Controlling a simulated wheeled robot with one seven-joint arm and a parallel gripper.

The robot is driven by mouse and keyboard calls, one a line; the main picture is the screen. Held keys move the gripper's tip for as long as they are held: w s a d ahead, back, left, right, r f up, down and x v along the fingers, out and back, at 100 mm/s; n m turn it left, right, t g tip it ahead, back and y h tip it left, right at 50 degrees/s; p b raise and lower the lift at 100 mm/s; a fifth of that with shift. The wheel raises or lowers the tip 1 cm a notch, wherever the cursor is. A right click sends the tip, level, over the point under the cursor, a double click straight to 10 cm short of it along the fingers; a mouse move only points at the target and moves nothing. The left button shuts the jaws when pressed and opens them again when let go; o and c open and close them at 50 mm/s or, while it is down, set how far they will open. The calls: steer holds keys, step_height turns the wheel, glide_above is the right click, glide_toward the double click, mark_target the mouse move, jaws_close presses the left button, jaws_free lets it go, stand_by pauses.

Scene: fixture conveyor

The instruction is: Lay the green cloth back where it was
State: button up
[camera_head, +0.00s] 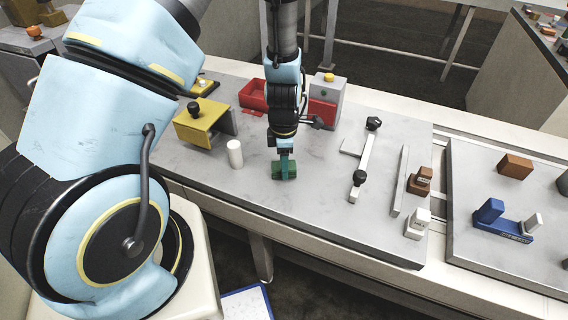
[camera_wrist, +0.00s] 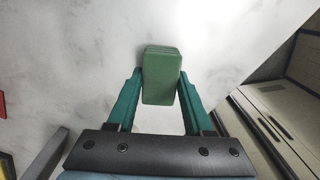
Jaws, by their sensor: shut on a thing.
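The green cloth (camera_wrist: 161,78) looks like a folded block between the two teal fingers of my gripper (camera_wrist: 161,92) in the wrist view. My gripper (camera_head: 284,168) is shut on it. In the head view the cloth (camera_head: 291,170) shows at the fingertips, over the front part of the grey plate (camera_head: 310,201). I cannot tell whether the cloth touches the plate.
A white cylinder (camera_head: 235,154) stands just left of my gripper. A yellow block fixture (camera_head: 203,123) and a red tray (camera_head: 254,95) lie farther back. A white bar with black knobs (camera_head: 365,155) is to the right. The plate between is clear.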

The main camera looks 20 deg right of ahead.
steer(key=shift+f, duration=0.3)
steer(key=o, duration=1.3)
steer(key=shift+c, duration=0.2)
steer(key=shift+r, duration=0.1)
step_height(320, 180, up, 11)
steer(key=b, duration=0.2)
steer(key=shift+f, duration=0.2)
